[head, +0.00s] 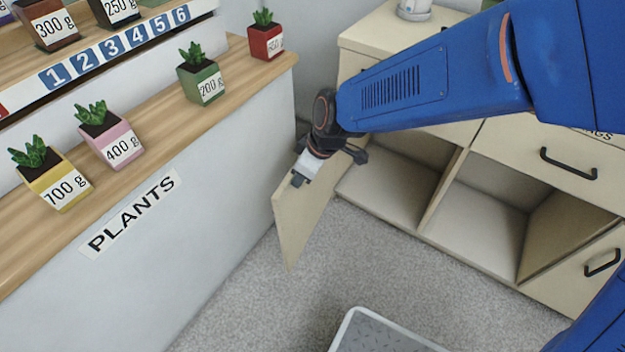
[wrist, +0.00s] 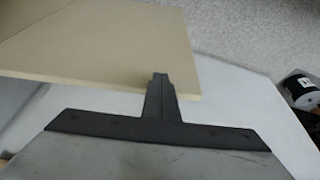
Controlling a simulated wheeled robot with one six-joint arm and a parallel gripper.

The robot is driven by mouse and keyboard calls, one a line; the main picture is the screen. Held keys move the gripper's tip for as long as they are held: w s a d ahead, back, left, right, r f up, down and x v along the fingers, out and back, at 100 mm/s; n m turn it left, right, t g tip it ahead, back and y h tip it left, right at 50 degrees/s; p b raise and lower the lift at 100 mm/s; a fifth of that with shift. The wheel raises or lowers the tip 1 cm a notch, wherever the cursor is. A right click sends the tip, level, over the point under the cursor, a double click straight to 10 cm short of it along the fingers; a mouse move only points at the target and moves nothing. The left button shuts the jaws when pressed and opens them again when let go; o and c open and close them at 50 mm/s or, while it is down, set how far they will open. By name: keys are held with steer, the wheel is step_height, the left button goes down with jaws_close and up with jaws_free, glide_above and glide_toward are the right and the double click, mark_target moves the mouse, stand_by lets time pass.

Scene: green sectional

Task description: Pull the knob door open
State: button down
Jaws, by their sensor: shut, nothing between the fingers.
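The beige cabinet door (head: 297,222) stands swung wide open at the left end of the cabinet, close to the plant counter. The compartment behind it (head: 390,190) is exposed. My gripper (head: 297,180) is at the door's upper edge in the head view. In the wrist view the door (wrist: 90,45) fills the upper left, and my gripper's fingers (wrist: 160,82) are together beside its edge, with nothing held. I cannot tell whether they touch the door. The knob is not visible in either view.
The plant counter (head: 200,220) with potted plants stands close on the left. The cabinet (head: 470,180) has a second open compartment, a drawer with a black handle (head: 568,165) and a handled door (head: 585,275).

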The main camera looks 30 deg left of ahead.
steer(key=a+m, duration=0.1)
steer(key=a, duration=0.9)
steer(key=shift+s+a, duration=0.25)
steer(key=shift+a, duration=0.05)
